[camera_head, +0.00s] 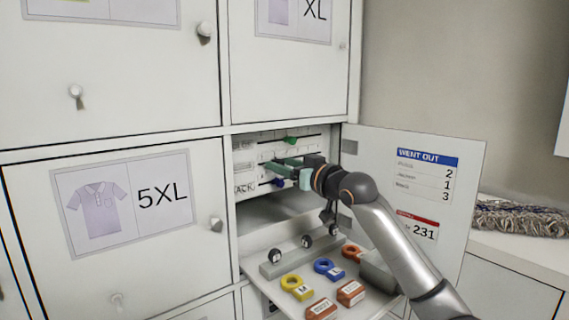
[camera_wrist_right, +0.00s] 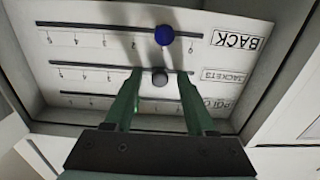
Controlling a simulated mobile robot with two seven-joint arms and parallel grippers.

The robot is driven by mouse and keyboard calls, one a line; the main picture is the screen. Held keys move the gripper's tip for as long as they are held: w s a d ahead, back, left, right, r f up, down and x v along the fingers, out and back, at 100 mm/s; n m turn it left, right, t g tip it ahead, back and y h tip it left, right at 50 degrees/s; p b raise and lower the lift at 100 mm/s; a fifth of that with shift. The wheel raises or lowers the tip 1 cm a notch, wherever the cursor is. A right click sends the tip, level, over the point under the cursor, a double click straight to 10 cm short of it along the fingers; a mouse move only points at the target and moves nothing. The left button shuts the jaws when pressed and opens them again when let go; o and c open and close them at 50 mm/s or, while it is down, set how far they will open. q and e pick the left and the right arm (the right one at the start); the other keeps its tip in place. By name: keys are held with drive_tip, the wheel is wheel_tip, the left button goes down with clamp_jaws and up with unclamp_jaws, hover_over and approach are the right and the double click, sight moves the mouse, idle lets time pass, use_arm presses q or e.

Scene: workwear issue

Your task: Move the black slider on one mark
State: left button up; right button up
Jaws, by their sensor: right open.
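The black slider (camera_wrist_right: 160,78) is a round dark grey-black knob on the middle track, the row labelled JACKETS, in the right wrist view, which shows the panel (camera_wrist_right: 85,68) upside down. My right gripper (camera_wrist_right: 160,74) is open, with one green finger on each side of the knob and a visible gap at both sides. In the head view my right gripper (camera_head: 274,168) reaches into the open compartment at the panel, and it hides the black slider there. My left gripper is not in view.
A blue-purple knob (camera_wrist_right: 164,35) sits on the BACK track; a green knob (camera_head: 290,140) sits on the top track in the head view. Below is a tray (camera_head: 262,252) with tags, including a yellow one (camera_head: 297,287). The open door (camera_head: 462,170) stands right of my arm.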

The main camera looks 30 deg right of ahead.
clamp_jaws()
idle(0.4)
drive_tip(key=shift+s, duration=0.1)
idle(0.9)
